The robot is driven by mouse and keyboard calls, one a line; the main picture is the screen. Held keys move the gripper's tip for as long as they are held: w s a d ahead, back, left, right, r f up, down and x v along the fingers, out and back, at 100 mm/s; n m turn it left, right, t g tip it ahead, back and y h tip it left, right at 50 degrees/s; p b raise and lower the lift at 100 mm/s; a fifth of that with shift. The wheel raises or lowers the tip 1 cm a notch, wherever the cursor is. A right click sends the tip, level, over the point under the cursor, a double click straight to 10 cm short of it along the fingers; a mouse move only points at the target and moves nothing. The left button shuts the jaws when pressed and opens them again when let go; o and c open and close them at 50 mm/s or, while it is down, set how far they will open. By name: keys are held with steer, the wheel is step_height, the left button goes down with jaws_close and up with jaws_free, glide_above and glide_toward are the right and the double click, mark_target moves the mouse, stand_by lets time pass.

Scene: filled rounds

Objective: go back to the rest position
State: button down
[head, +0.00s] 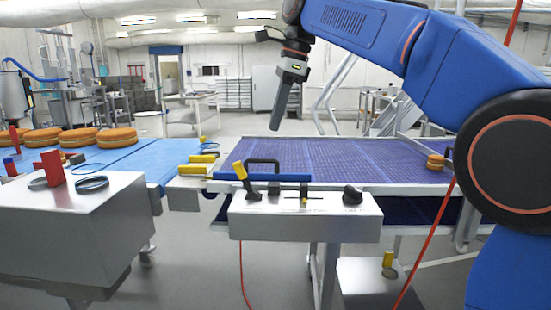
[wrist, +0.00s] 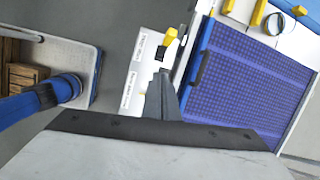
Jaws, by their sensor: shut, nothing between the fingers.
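My gripper (head: 283,108) hangs from the blue arm above the purple-blue mesh table (head: 330,150), pointing down, in the head view. It is shut and empty. In the wrist view the dark gripper fingers (wrist: 163,98) show at the middle, with the yellow-handled lever (wrist: 166,42) beyond their tip. The mesh surface (wrist: 245,85) lies to their right in that view. No object is held.
A control box (head: 305,217) with a yellow lever and black knob stands at the table's front edge. Several orange-brown rounds (head: 78,138) lie on the blue belt at left. A small round stack (head: 435,162) sits at the mesh's right edge. A steel cabinet (head: 70,235) is front left.

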steer(key=s+d+f+n+t+h, duration=0.1)
steer(key=s+d+f+n, duration=0.3)
steer(key=s+d+f, duration=0.45)
steer(key=s+d+f+n+t, duration=0.1)
steer(key=s+d+f+n, duration=0.45)
steer(key=d, duration=0.65)
steer(key=s+d+f+n+t+h, duration=0.1)
steer(key=s+d+f+n, duration=0.2)
steer(key=s+f, duration=0.5)
steer(key=s+d+f+n+t+h, duration=0.1)
steer(key=s+d+f+n, duration=0.3)
steer(key=f, duration=1)
steer(key=s+d, duration=0.2)
steer(key=s, duration=0.2)
steer(key=shift+s+d+f, duration=0.15)
steer(key=shift+s+d, duration=0.15)
